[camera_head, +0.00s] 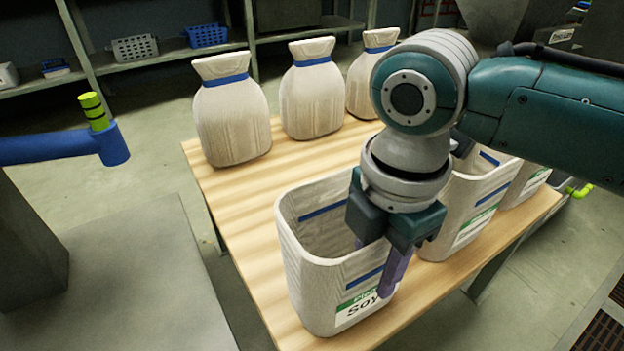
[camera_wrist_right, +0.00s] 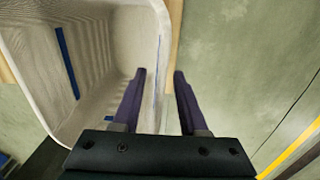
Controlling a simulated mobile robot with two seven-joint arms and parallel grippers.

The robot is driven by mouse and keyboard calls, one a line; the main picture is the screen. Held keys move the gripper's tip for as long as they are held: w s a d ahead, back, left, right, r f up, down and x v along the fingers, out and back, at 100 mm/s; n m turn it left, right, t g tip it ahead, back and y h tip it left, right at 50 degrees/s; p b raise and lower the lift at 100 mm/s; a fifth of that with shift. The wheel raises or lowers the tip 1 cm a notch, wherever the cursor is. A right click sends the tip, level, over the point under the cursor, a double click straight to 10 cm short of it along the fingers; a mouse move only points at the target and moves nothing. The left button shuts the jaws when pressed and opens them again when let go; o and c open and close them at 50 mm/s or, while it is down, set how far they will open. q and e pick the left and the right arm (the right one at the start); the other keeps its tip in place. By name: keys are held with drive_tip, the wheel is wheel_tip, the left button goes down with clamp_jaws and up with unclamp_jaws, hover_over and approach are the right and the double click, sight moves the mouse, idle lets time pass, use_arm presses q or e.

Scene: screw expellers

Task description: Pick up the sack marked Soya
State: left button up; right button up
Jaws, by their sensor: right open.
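The sack marked Soya (camera_head: 312,283) is an open, cream, box-shaped sack standing upright at the front edge of the wooden table. Its label shows green and white, partly cut off by my gripper. My right gripper (camera_head: 377,270) is open and points down at the sack's front right wall. In the right wrist view, the sack's inside (camera_wrist_right: 95,65) is at the left, and its wall rim comes between the two purple fingers of my right gripper (camera_wrist_right: 160,75). One finger is inside the sack and one outside. The left gripper is not in view.
The wooden table (camera_head: 240,208) also holds tied sacks with blue bands (camera_head: 231,110) at the back and more open sacks (camera_head: 465,205) to the right. A blue pipe (camera_head: 60,146) is at the left. Shelves with baskets (camera_head: 135,48) stand behind. The table's left part is clear.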

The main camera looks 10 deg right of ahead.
drive_tip(key=shift+f, duration=0.55)
drive_tip(key=shift+r, duration=0.1)
clamp_jaws()
idle(0.9)
